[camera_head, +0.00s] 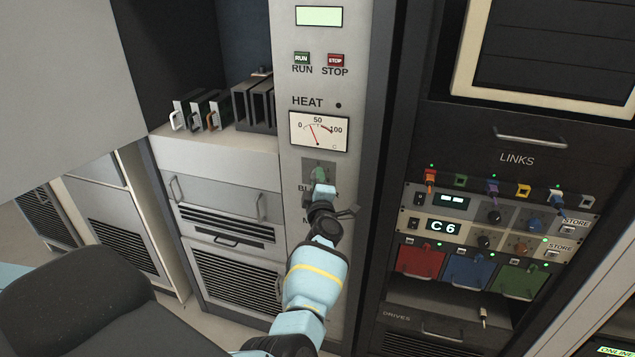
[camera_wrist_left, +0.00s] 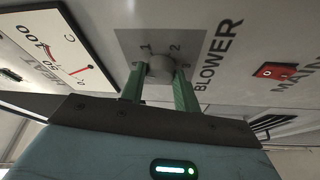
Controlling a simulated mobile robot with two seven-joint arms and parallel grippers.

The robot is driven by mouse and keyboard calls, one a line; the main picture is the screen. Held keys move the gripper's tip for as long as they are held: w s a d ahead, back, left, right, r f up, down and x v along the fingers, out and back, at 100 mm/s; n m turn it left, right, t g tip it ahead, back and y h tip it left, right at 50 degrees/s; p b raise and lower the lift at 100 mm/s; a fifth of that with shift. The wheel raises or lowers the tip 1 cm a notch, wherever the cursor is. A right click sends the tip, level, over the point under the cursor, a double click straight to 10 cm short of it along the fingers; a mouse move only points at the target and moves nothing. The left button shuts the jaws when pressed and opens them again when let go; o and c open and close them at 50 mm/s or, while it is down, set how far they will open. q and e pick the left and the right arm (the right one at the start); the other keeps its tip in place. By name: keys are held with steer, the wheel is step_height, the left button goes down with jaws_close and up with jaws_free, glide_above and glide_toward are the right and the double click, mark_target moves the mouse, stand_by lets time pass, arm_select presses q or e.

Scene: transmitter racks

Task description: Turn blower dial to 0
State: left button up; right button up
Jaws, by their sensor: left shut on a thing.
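The blower dial (camera_wrist_left: 161,68) is a round grey knob on a grey square plate (camera_wrist_left: 133,42), beside the word BLOWER. The marks 1 and 2 show by it; I cannot tell which way its pointer faces. My left gripper (camera_wrist_left: 160,72) is shut on the dial, with one green finger on each side of it. In the head view the left gripper (camera_head: 319,176) reaches up to the blower plate (camera_head: 318,163) below the heat meter and covers the dial and part of the label. My right gripper is not in view.
The heat meter (camera_head: 319,132) and the RUN (camera_head: 301,58) and STOP (camera_head: 335,60) buttons sit above on the same panel. A red MAIN switch (camera_wrist_left: 274,70) is beside the dial. The links rack (camera_head: 517,160) stands at the right, a drawer cabinet (camera_head: 215,165) at the left.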

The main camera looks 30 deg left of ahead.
arm_select(q)
steer(key=o, duration=1)
